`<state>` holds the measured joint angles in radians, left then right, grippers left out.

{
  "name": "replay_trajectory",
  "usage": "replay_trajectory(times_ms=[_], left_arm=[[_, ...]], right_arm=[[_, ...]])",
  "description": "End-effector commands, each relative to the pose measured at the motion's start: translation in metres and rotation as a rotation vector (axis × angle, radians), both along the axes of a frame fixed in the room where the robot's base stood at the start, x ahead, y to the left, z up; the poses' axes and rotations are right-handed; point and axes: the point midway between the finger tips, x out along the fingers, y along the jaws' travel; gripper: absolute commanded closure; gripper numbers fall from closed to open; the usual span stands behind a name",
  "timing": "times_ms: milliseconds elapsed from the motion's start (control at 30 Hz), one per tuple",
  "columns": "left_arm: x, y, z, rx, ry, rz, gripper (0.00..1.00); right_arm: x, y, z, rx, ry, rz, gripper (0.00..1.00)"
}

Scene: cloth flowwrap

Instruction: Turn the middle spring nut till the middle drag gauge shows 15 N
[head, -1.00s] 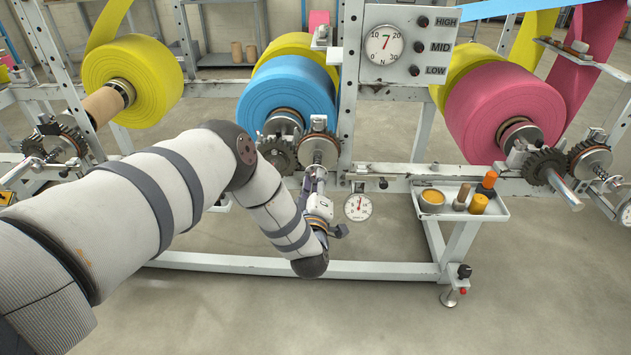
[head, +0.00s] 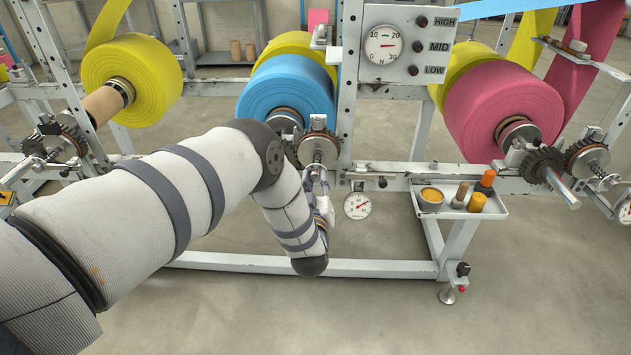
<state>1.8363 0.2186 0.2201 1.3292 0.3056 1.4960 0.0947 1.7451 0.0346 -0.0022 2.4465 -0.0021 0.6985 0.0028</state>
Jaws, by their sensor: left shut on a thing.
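The middle drag gauge (head: 357,206) is a small white dial hanging under the rail, just right of my left gripper. Its red needle leans to the upper right; its numbers are too small to read. My left gripper (head: 318,172) is shut on the middle spring nut, in front of the middle brake disc (head: 318,149). The fingers and wrist hide most of the nut. The blue roll (head: 287,92) sits behind this brake. My right gripper is not in view.
A panel dial (head: 383,44) marked N has a roughly level needle, beside HIGH, MID and LOW buttons or lamps. A tray (head: 483,214) with a cup and small pots hangs right of the gauge. Yellow (head: 130,80) and pink (head: 505,108) rolls flank the middle.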

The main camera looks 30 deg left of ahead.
Motion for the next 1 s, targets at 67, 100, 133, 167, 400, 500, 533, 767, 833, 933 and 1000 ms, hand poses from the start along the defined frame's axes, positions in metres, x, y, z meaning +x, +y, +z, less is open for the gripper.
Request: replay_trajectory(times_ms=[67, 100, 133, 167, 400, 500, 533, 767, 833, 933, 1000], left_arm=[[-0.0007, 0.0003, -0.0006, 0.012, 0.008, 0.002, 1.00], [-0.0006, 0.0002, -0.0006, 0.017, 0.011, 0.001, 1.00], [-0.0006, 0.0002, -0.0006, 0.019, 0.013, 0.001, 1.00], [-0.0006, 0.0002, -0.0006, 0.021, 0.014, 0.001, 1.00], [-0.0006, 0.0002, -0.0006, 0.025, 0.017, 0.001, 1.00], [-0.0006, 0.0002, -0.0006, 0.025, 0.017, 0.001, 1.00], [-0.0006, 0.0002, -0.0006, 0.025, 0.017, 0.001, 1.00], [-0.0003, 0.0002, -0.0003, 0.025, 0.015, 0.000, 0.57], [-0.0003, 0.0001, -0.0003, 0.025, 0.015, 0.000, 0.57], [-0.0004, -0.0002, -0.0001, 0.024, 0.015, 0.000, 0.57], [-0.0037, -0.0025, -0.0009, 0.023, 0.018, -0.001, 0.57]], right_arm=[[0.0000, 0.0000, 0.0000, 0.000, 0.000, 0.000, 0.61], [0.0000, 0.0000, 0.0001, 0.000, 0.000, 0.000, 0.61], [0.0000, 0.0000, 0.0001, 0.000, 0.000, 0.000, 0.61], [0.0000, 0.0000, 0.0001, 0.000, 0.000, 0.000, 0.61], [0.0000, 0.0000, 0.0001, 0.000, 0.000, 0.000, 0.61], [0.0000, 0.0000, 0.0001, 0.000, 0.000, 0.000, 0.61], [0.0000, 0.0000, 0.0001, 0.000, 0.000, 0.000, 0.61], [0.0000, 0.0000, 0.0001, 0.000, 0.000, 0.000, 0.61], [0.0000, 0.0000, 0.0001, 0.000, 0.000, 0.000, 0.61], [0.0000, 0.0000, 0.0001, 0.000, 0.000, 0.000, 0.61], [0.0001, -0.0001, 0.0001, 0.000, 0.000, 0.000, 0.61]])
